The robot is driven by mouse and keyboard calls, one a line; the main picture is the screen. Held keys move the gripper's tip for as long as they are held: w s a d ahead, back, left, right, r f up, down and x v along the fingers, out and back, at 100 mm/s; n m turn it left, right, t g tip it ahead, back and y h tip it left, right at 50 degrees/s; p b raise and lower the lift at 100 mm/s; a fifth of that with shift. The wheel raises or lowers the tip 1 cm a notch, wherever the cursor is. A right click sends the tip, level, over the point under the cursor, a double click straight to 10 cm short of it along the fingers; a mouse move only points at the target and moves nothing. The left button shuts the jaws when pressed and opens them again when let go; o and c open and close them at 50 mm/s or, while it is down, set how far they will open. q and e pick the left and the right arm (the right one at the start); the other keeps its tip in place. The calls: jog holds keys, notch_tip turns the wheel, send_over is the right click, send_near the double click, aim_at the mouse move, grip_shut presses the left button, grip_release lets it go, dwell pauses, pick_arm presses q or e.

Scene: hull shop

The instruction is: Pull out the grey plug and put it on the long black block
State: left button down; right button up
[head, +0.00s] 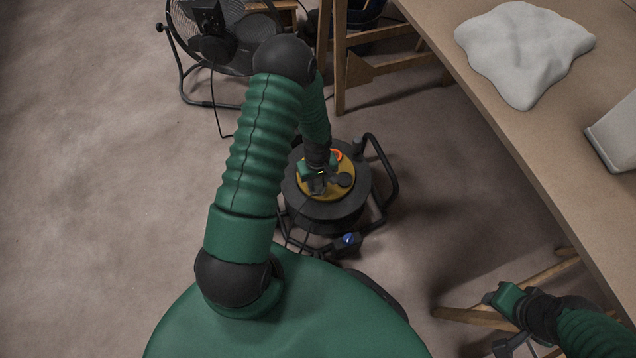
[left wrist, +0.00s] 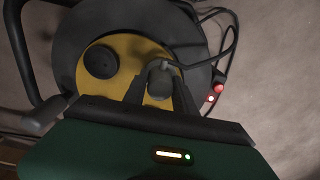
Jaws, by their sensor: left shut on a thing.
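The grey plug (left wrist: 160,80) shows in the left wrist view between the fingers of my left gripper (left wrist: 160,98), which is shut on it. It is over the yellow face (left wrist: 120,60) of a black cable reel, and a dark cable runs from it to the right. I cannot tell whether its pins are in the socket. In the head view my left gripper (head: 317,184) reaches down onto the reel and hides the plug. I cannot pick out the long black block for certain. My right gripper (head: 500,318) is at the lower right; its fingers are unclear.
The reel (head: 318,212) stands on the floor in a black tube frame (head: 387,170). A small dark block with a blue spot (head: 347,241) lies at its foot. A workbench (head: 500,120) with a white lump (head: 522,50) is at right. A fan (head: 215,40) stands behind; the left floor is clear.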

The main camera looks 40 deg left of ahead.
pick_arm(q)
jog(key=shift+r+p, duration=2.95)
jog(key=shift+r, duration=0.1)
jog(key=shift+f, duration=0.1)
